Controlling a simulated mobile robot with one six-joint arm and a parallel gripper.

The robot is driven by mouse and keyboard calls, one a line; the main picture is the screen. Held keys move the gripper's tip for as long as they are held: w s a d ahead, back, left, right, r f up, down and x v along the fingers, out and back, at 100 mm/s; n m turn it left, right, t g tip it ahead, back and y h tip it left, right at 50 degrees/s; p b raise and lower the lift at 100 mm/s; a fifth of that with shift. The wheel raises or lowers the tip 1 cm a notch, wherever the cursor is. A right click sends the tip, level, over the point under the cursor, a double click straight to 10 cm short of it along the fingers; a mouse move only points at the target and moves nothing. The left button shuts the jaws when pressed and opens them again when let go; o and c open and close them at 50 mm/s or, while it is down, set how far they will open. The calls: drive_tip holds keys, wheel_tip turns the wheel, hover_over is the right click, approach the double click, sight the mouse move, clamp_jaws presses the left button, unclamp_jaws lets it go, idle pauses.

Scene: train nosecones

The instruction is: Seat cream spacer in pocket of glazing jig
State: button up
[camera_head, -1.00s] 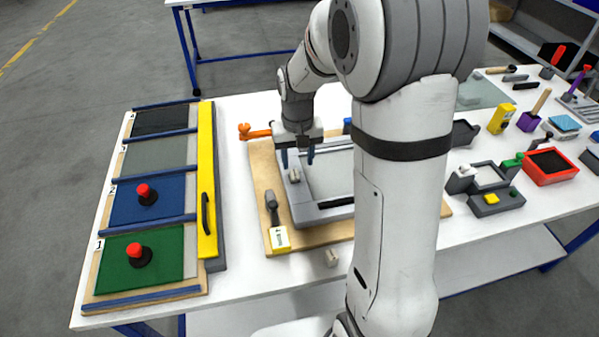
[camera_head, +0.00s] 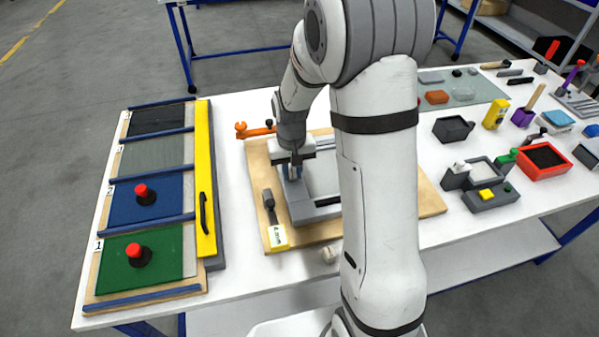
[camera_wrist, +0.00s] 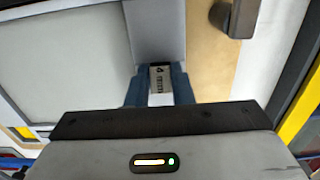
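The glazing jig (camera_head: 305,211), a grey frame around a pale panel, lies on a wooden board. My gripper (camera_head: 292,171) is low over the jig's left rail. In the wrist view my gripper (camera_wrist: 160,84) has its blue fingers close against both sides of a small pale block with dark print, which I take for the cream spacer (camera_wrist: 160,78). In the head view the fingers largely hide it. The spacer is at the jig's rail; I cannot tell whether it is down in the pocket.
A dark-handled tool (camera_head: 268,207) and a yellow-white labelled block (camera_head: 278,237) lie left of the jig. A small pale piece (camera_head: 329,254) is on the white table in front. A yellow bar (camera_head: 205,165) edges the left rack.

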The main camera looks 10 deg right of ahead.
clamp_jaws()
drive_tip(key=shift+r, duration=0.1)
